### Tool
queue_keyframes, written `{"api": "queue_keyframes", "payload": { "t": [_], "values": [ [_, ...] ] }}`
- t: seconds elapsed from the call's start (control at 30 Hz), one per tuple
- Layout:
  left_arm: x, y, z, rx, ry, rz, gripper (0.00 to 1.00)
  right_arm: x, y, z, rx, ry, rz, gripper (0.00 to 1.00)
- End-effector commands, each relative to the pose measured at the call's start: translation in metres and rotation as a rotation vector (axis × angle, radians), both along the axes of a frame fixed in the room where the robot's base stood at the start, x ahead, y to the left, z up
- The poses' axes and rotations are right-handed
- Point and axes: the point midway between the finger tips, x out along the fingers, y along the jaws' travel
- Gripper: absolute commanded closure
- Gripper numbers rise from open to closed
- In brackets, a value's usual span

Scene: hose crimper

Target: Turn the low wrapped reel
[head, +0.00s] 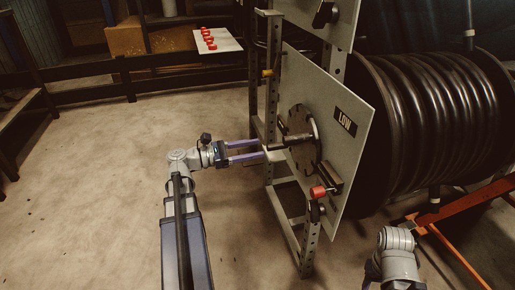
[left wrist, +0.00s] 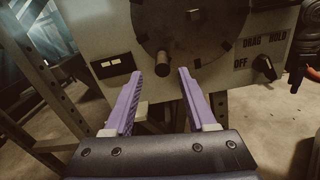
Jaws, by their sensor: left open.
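The low reel (head: 450,115) is a large drum wound with black hose, behind a grey panel (head: 343,170) marked LOW. On the panel is a round dark disc (head: 297,122) with a short crank handle (head: 296,140) sticking out toward my left gripper. My left gripper (head: 263,150) is open, its two purple fingers pointing at the handle. In the left wrist view the handle's end (left wrist: 162,70) shows between and beyond the fingertips (left wrist: 158,75); I cannot tell whether they touch it. My right arm's wrist shows at the lower right, but its gripper is out of view.
A red-ended lever (head: 318,192) sits low on the panel. A dark knob (left wrist: 265,66) stands by the labels OFF, DRAG and HOLD. The perforated metal frame post (head: 270,95) is close to my left fingers. Orange bars (head: 452,252) lie at right; the left floor is clear.

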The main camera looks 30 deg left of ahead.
Motion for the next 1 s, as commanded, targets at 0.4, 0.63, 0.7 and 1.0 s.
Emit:
{"api": "queue_keyframes", "payload": {
  "t": [0.4,0.63,0.7,1.0],
  "values": [
    [-0.004,0.0,-0.002,-0.126,0.108,0.001,0.44,0.0,0.0,-0.002,0.0,0.0,0.0,0.5],
    [0.0,-0.004,-0.002,-0.141,0.122,-0.002,0.44,0.0,0.0,-0.002,0.0,0.0,0.0,0.5],
    [0.006,-0.009,-0.002,-0.141,0.122,-0.003,0.44,0.0,0.0,-0.002,0.0,0.0,0.0,0.5],
    [0.04,-0.039,-0.002,-0.14,0.121,-0.003,0.44,0.0,0.0,-0.002,0.0,0.0,0.0,0.5]
  ]
}}
